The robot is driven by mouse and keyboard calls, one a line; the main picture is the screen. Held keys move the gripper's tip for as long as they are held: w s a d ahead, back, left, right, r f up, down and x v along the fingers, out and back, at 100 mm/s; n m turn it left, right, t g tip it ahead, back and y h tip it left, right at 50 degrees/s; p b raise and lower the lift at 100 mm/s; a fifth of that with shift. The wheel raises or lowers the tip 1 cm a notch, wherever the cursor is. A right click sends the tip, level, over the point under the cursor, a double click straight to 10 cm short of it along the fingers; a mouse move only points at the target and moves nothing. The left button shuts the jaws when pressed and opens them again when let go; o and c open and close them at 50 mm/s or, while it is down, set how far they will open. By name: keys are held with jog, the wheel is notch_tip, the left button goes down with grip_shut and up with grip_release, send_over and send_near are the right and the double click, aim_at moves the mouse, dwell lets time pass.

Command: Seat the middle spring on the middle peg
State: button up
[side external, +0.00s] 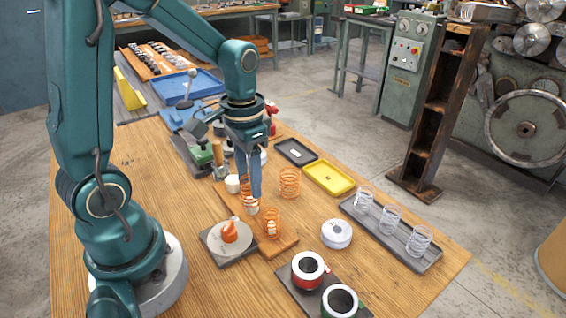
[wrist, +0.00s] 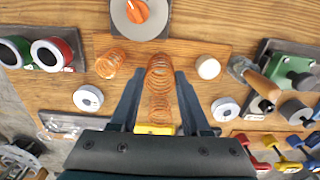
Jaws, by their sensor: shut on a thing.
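My gripper (side external: 250,186) is shut on a copper wire spring (side external: 246,200), upright between the fingertips. The held spring (wrist: 160,68) also shows in the wrist view, between my fingertips (wrist: 159,78). The white middle peg (side external: 252,210) shows at the spring's lower end on the wooden board (side external: 284,246). I cannot tell whether the spring is around the peg or just above it. Another copper spring (side external: 272,218) is around the near peg. The far white peg (side external: 232,184) is bare. A further copper spring (side external: 289,182) stands behind the board.
A plate with an orange dial (side external: 230,233) lies beside the board. A white round part (side external: 336,233), a yellow tray (side external: 328,177) and a tray with several pale springs (side external: 390,232) lie to the right. Red and green ringed cylinders (side external: 308,270) stand at the front.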

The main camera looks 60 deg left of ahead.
jog(key=shift+f, duration=1.2)
dwell(1.0)
jog(key=o, duration=1.4)
jog(key=shift+c, duration=0.2)
jog(key=shift+r, duration=5.65)
